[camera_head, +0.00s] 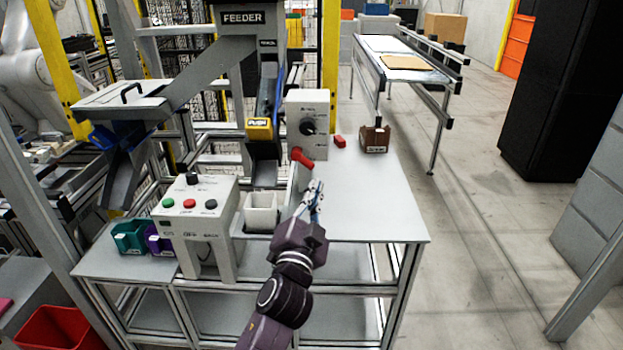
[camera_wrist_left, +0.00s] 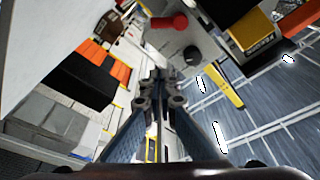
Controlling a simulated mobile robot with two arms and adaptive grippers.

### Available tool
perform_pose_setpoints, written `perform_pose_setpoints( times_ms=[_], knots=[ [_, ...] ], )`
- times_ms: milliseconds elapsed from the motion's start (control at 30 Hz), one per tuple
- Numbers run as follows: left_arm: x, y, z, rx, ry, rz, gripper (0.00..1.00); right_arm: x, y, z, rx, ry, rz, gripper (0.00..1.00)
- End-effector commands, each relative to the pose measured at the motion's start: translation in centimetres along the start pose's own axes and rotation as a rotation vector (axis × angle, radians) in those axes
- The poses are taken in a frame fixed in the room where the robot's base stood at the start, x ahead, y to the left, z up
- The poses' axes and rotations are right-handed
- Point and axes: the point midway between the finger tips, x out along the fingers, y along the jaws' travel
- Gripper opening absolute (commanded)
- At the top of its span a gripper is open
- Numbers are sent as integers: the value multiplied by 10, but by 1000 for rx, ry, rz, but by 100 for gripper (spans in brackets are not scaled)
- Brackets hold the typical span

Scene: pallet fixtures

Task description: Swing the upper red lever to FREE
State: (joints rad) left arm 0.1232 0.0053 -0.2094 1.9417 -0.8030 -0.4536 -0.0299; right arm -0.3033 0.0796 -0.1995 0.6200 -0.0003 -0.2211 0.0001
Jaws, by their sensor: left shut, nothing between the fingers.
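A grey control box (camera_head: 308,109) with a black knob (camera_head: 308,127) stands on the table. A red lever (camera_head: 302,157) sticks out low on the front of this box. A red piece also shows in the left wrist view (camera_wrist_left: 168,22), near the black knob (camera_wrist_left: 192,55). A second small red piece (camera_head: 340,141) is just right of the box; I cannot tell if it is a lever. No FREE label can be read. My left gripper (camera_head: 317,187) is shut and empty, below and right of the red lever, apart from it. Its closed fingertips (camera_wrist_left: 158,76) fill the middle of the wrist view.
A brown bin (camera_head: 374,139) stands right of the box. A white container (camera_head: 261,212) and a button panel (camera_head: 194,208) are left of my gripper. The feeder chute (camera_head: 264,105) rises behind. The tabletop (camera_head: 385,205) right of my gripper is clear.

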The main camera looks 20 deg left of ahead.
Motion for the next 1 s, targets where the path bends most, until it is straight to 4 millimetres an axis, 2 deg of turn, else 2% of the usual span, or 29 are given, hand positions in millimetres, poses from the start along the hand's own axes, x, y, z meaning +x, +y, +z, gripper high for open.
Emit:
perform_pose_setpoints(
  times_ms=[367, 533, 1000],
  knots=[
    [1, -4, 1, 2, -8, -10, 0, 1, 1, -6, 0, 8, 1, 40],
    [11, -4, 0, 4, -7, -10, 0, -2, 1, -6, 0, 9, 1, 40],
    [95, -5, 0, 3, -7, -10, 0, -16, 1, -6, 0, 7, 1, 40]
  ],
)
